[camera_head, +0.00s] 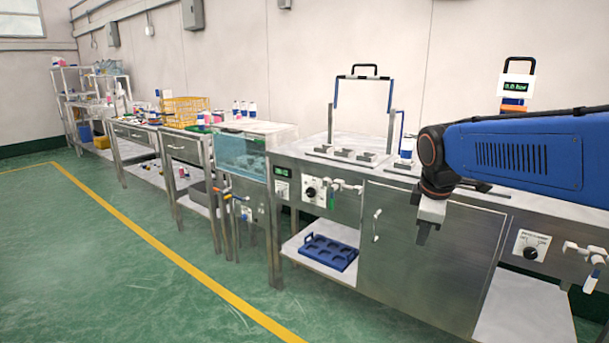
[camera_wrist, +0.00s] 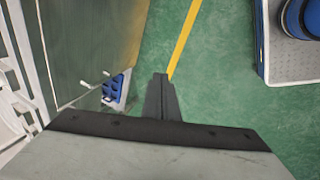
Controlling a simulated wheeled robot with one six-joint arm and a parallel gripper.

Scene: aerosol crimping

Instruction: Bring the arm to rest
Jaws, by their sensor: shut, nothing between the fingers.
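My gripper (camera_head: 424,232) hangs pointing down in front of the steel cabinet door of the workbench, in the head view. Its fingers are shut with nothing between them. In the wrist view the closed fingers (camera_wrist: 161,98) point out over the green floor. My blue arm reaches in from the right edge of the head view, above the bench top.
The steel workbench (camera_head: 440,270) runs along the wall, with a black-handled frame (camera_head: 362,70) on top. A blue tray (camera_head: 328,252) lies on its lower shelf. A water tank (camera_head: 240,155) stands left. The green floor (camera_head: 120,270) with a yellow line is clear.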

